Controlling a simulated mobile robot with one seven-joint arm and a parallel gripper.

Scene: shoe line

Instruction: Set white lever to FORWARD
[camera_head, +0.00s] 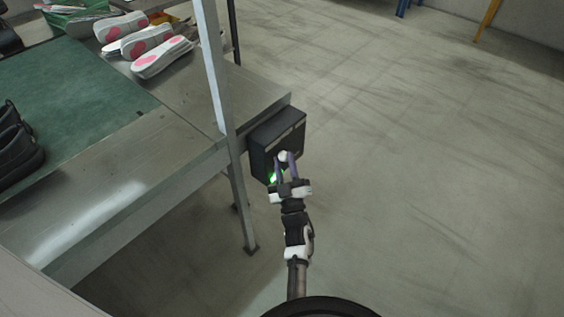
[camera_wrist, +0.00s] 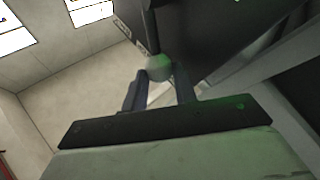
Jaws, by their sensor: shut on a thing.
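A black control box (camera_head: 277,142) is mounted on the end of the metal line table, beside its upright post. The white lever's round knob (camera_head: 284,156) shows at the front of the box, and a green light glows just below it. My gripper (camera_head: 286,164) is at the box, with its fingers on either side of the lever. In the wrist view the knob (camera_wrist: 159,67) sits at the tips of my gripper's fingers (camera_wrist: 158,86), tinted green. The fingers are shut on the lever. Small labels on the box (camera_wrist: 215,30) are too blurred to read.
The metal table (camera_head: 185,150) with a green belt (camera_head: 75,90) lies to the left. A metal post (camera_head: 212,70) rises close to the box. The floor on the right is clear.

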